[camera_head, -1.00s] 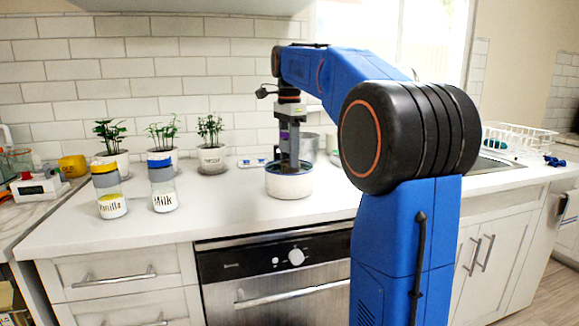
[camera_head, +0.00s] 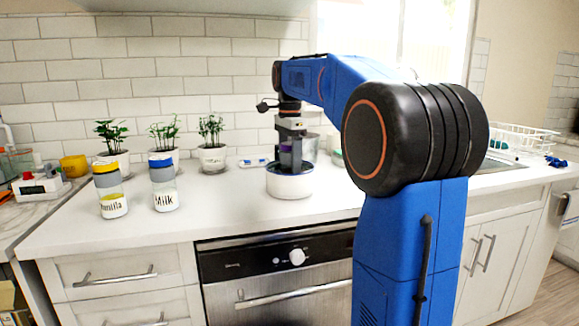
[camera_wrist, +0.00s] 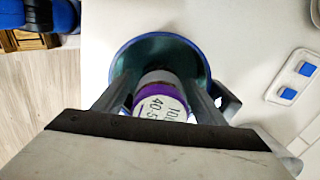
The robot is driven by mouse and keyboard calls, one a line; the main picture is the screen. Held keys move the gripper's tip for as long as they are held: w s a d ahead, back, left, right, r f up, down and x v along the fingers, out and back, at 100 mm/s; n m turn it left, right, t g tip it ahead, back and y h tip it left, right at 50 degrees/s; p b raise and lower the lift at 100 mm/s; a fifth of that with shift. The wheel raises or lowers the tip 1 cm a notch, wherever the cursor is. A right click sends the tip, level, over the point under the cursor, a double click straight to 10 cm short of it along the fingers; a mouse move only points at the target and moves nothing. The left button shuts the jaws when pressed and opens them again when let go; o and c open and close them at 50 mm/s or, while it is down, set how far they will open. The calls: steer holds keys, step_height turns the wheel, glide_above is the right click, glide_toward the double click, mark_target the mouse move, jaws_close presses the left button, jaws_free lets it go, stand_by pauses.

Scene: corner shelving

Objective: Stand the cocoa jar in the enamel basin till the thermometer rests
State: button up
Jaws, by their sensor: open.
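The enamel basin (camera_head: 290,187), white outside with a blue-green inside, stands on the counter; its blue rim (camera_wrist: 137,43) shows in the wrist view. A jar with a purple band (camera_wrist: 152,87) and a white printed label (camera_wrist: 160,106), apparently the cocoa jar, is inside the basin. Its purple part (camera_head: 288,157) shows between my fingers in the head view. My gripper (camera_head: 290,166) is open, pointing down, with one finger on each side of the jar. The jar's base is hidden. I cannot pick out a thermometer.
Vanilla (camera_head: 112,204) and milk (camera_head: 164,198) jars stand left of the basin. Potted plants (camera_head: 212,158) line the wall. A grey metal pot (camera_head: 311,148) is close behind the basin. The front counter is clear.

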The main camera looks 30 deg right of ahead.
mark_target(290, 144)
step_height(290, 144, up, 12)
steer(key=shift+r, duration=0.15)
stand_by(0.5)
steer(key=shift+s, duration=0.15)
stand_by(0.3)
